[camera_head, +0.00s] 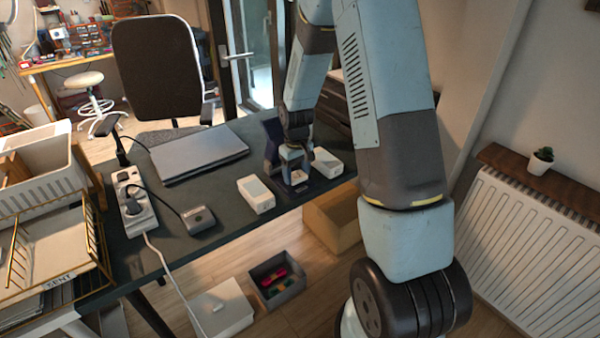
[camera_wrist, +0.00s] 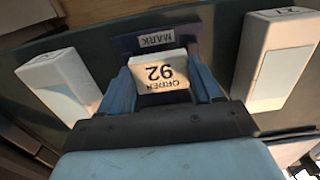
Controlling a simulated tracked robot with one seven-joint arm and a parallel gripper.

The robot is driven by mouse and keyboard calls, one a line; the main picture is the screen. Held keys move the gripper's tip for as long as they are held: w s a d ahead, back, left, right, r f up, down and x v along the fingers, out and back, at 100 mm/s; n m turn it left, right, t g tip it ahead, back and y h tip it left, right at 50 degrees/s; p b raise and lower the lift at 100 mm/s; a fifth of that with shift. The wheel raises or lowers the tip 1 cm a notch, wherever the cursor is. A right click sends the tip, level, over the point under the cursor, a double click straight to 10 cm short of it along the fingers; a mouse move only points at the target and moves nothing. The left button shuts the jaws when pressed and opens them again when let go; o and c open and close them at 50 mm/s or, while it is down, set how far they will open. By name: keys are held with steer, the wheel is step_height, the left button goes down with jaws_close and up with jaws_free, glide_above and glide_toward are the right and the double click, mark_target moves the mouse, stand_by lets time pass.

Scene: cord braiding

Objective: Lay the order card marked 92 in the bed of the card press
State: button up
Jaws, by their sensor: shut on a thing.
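The order card marked 92 (camera_wrist: 160,78) is a white block-like piece. In the wrist view it sits between the blue fingers of my gripper (camera_wrist: 160,66), which are shut on it. Its lettering is upside down in that view. Just beyond it lies a dark blue piece with a label reading MARK (camera_wrist: 156,39); I take this to be part of the card press. In the head view my gripper (camera_head: 294,164) points down over the dark blue base (camera_head: 300,188) near the desk's front edge. The card is small there, and I cannot tell whether it touches the base.
White boxes stand on both sides, left (camera_head: 256,195) and right (camera_head: 327,163). A closed laptop (camera_head: 198,153), a power strip (camera_head: 133,203) and a small dark device with a cable (camera_head: 199,219) occupy the desk's left. Open boxes stand on the floor below.

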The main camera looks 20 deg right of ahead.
mark_target(297, 176)
steer(key=shift+f, duration=0.65)
steer(key=o, duration=1)
step_height(297, 176, up, 14)
steer(key=f, duration=0.1)
steer(key=s+r+m+t, duration=0.2)
steer(key=s+r+t, duration=0.1)
steer(key=s+r, duration=1.2)
steer(key=s+r+t, duration=0.1)
steer(key=s+r, duration=0.1)
steer(key=s, duration=0.2)
steer(key=s+r+m, duration=0.1)
steer(key=s+r, duration=0.1)
steer(key=s, duration=0.3)
steer(key=s+d+r+t, duration=0.1)
steer(key=s+r, duration=0.1)
steer(key=s, duration=0.2)
steer(key=shift+s+r+m+t, duration=0.15)
steer(key=shift+r+m+t, duration=0.15)
steer(key=shift+r, duration=0.1)
